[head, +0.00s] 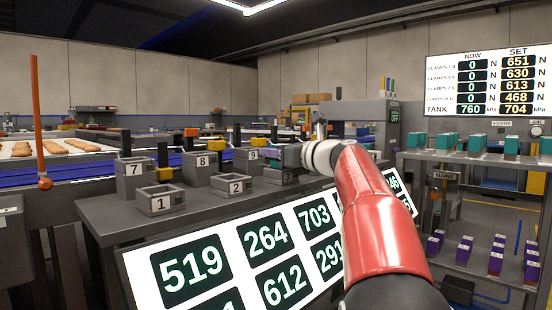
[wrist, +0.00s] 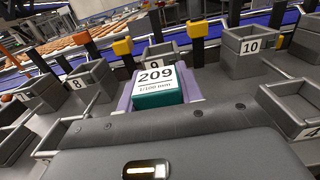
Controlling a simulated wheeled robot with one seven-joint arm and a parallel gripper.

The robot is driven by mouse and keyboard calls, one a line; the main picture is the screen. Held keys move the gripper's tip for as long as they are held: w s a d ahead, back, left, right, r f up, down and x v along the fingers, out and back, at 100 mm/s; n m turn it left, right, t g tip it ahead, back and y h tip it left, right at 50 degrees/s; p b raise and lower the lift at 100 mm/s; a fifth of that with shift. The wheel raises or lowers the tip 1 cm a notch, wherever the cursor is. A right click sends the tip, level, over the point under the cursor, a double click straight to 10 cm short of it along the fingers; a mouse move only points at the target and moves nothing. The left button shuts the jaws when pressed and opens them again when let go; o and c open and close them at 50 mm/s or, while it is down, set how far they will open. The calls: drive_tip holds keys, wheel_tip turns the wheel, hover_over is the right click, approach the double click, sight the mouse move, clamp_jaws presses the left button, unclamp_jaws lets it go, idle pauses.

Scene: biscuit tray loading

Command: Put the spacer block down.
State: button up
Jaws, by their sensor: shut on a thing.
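The spacer block (wrist: 157,87) is teal with a white top label reading 209 and 1/100 mm. In the wrist view it sits between the pale purple fingers of my gripper (wrist: 158,91), which is shut on it. In the head view my gripper (head: 284,157) is over the far right part of the grey bench, past holder 2; the block is hard to make out there. In the wrist view, holder 9 (wrist: 154,53) stands just beyond the block and is partly hidden by it. Whether the block touches anything below is hidden.
Open grey numbered holders stand around: 1 (head: 160,198), 2 (head: 236,184), 7 (head: 133,170), 8 (head: 201,163), 10 (wrist: 250,47) and 4 (wrist: 293,107). Yellow-topped black posts (wrist: 122,47) rise between them. A sloped number panel (head: 228,255) lies along the bench front.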

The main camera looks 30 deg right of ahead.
drive_tip(key=o, duration=1.1)
drive_tip(key=shift+o, duration=0.2)
drive_tip(key=v, duration=1.2)
drive_tip(key=shift+r, duration=0.1)
